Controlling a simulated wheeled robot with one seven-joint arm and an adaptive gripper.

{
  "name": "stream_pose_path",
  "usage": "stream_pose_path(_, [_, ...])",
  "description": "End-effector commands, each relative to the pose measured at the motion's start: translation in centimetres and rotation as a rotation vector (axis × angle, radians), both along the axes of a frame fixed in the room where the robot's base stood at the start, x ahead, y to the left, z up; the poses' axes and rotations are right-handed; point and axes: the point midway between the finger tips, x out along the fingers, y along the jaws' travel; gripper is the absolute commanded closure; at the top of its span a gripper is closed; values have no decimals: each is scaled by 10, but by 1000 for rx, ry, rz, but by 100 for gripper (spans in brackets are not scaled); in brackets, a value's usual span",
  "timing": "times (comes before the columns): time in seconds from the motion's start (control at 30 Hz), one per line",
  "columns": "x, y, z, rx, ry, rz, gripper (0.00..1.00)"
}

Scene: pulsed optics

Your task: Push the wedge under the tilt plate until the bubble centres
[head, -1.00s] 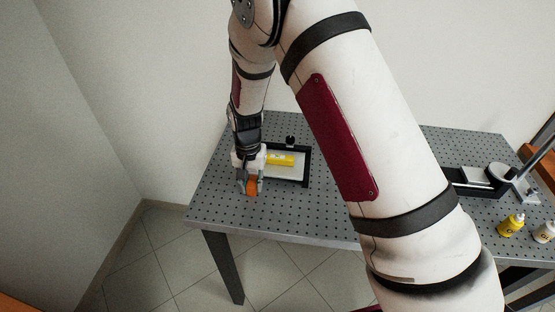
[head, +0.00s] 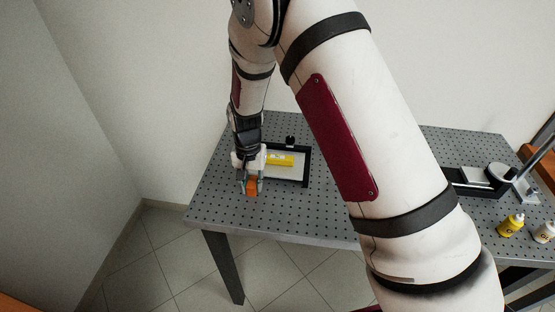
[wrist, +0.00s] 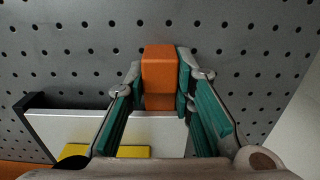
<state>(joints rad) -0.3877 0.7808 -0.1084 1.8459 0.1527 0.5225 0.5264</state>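An orange wedge (wrist: 160,75) sits between the two fingertips of my gripper (wrist: 160,88) in the wrist view, with the green pads against its sides. In the head view my gripper (head: 251,188) points down with the orange wedge (head: 252,185) between its fingers, at the near left of the table. The tilt plate (head: 284,172) is a pale plate in a black frame just right of the gripper. A yellow level (head: 280,160) lies on it; its bubble is too small to read. In the wrist view the plate (wrist: 60,130) and level (wrist: 120,151) are partly hidden by my gripper.
The perforated grey table (head: 320,215) is clear in front of the frame. A black knob (head: 290,140) stands behind it. Far right are a device with a round pale top (head: 498,170), a yellow bottle (head: 511,225) and a white bottle (head: 545,232).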

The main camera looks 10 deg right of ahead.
Motion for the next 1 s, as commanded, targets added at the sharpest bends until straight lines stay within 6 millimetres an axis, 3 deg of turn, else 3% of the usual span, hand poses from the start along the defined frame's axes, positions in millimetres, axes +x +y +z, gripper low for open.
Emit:
stream_pose_path(0.03, [0, 0, 0, 0, 0, 0, 73])
stream_pose_path(0.1, [0, 0, 0, 0, 0, 0, 57])
stream_pose_path(0.13, [0, 0, 0, 0, 0, 0, 54])
stream_pose_path(0.53, [0, 0, 7, 0, -2, 0, 54])
stream_pose_path(0.67, [1, 1, 25, 2, -4, 0, 54])
stream_pose_path(1.0, [0, 1, 92, 1, -4, 1, 54])
